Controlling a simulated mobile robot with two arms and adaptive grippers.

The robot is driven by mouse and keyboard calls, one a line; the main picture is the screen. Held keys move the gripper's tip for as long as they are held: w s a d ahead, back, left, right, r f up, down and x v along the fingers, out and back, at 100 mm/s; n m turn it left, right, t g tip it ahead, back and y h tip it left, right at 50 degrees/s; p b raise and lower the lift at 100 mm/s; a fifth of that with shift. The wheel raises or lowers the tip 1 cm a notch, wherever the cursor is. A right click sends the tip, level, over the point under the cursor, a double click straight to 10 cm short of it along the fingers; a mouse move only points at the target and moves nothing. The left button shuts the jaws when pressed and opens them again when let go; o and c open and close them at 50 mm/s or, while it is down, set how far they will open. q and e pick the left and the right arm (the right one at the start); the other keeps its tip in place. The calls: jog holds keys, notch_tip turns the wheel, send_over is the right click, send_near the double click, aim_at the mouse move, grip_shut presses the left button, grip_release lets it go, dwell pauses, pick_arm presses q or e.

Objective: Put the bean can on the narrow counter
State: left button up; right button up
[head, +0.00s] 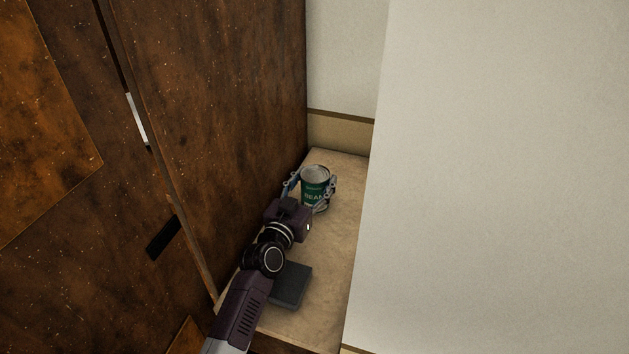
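The bean can (314,188) is green with a bare metal top. It is upright at the far part of the narrow counter (338,232), a beige strip between the brown wood panel and the white wall. I cannot tell whether its base touches the counter. My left gripper (312,184) reaches in from the near side, with one finger on each side of the can. Whether the fingers press on it is too small to tell. My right gripper is not in view.
A dark flat block (291,285) lies on the near part of the counter, beside my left arm. A tall brown wood panel (215,110) closes the left side and a white wall (490,180) the right. Bare counter shows to the right of the can.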

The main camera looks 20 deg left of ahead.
pick_arm(q)
jog(key=shift+o, duration=1.4)
jog(key=shift+s+d+f, duration=0.1)
jog(key=shift+s+f, duration=0.05)
jog(key=shift+f, duration=0.55)
jog(key=shift+r+g, duration=0.1)
jog(key=shift+g, duration=0.2)
jog(key=shift+r+p, duration=0.35)
jog(key=shift+p, duration=0.05)
jog(key=shift+s+r, duration=0.1)
jog(key=shift+s, duration=0.05)
jog(key=s, duration=0.3)
jog(key=s+a, duration=0.1)
jog(key=s, duration=0.2)
jog(key=s+b, duration=0.1)
jog(key=s, duration=0.3)
jog(key=shift+a+r, duration=0.15)
jog(key=shift+r, duration=0.1)
jog(key=shift+s+r, duration=0.1)
jog(key=shift+s, duration=0.5)
jog(key=shift+s+r, duration=0.1)
